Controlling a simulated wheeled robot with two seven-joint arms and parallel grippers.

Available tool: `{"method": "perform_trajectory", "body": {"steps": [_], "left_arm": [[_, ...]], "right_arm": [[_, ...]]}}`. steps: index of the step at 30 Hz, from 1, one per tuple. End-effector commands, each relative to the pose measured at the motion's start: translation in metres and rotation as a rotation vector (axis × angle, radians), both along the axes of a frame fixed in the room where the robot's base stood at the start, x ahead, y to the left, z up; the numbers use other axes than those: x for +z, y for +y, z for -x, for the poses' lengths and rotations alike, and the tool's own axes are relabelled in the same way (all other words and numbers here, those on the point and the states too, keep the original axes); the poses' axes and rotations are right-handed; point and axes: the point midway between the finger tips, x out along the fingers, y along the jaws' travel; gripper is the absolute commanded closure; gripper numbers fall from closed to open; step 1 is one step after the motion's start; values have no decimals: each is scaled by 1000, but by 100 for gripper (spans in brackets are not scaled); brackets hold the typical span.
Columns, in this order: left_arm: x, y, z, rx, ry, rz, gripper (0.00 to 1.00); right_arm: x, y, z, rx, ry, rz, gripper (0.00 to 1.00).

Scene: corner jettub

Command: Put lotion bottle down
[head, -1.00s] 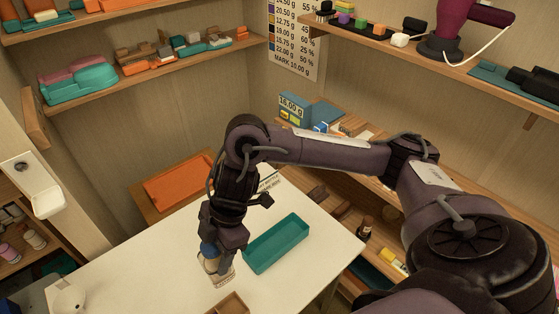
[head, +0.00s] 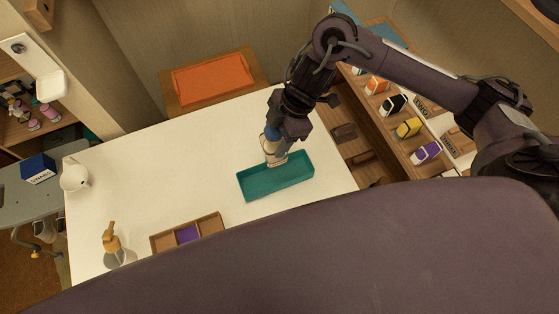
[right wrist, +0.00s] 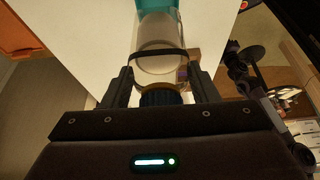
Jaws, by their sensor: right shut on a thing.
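My right gripper (head: 274,138) is shut on the lotion bottle (head: 275,155), a pale bottle with a blue cap. The bottle hangs cap-up below the gripper, and its lower end overlaps the back edge of the teal tray (head: 262,191) in the head view. I cannot tell whether it touches the tray. In the right wrist view the bottle (right wrist: 158,55) lies between the two fingers of the gripper (right wrist: 160,88), with its dark cap nearest the palm. My left gripper is not in view.
The white table (head: 190,150) is clear left of the tray. An orange tray (head: 212,80) lies behind; shelves with boxes (head: 410,127) stand right.

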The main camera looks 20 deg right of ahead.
Motion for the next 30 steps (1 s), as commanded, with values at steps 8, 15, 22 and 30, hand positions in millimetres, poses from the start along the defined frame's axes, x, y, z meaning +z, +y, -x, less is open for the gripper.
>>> {"method": "perform_trajectory", "body": {"steps": [8, 15, 22, 30], "left_arm": [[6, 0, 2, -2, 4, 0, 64], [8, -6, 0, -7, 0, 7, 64], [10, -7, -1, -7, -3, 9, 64], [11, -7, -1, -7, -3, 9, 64]], "right_arm": [[-66, -1, 1, -3, 5, 2, 74], [-105, 0, -1, -3, -1, -1, 74], [-123, 0, 0, -1, 0, 0, 74], [-149, 0, -1, -2, -3, -1, 74]]}}
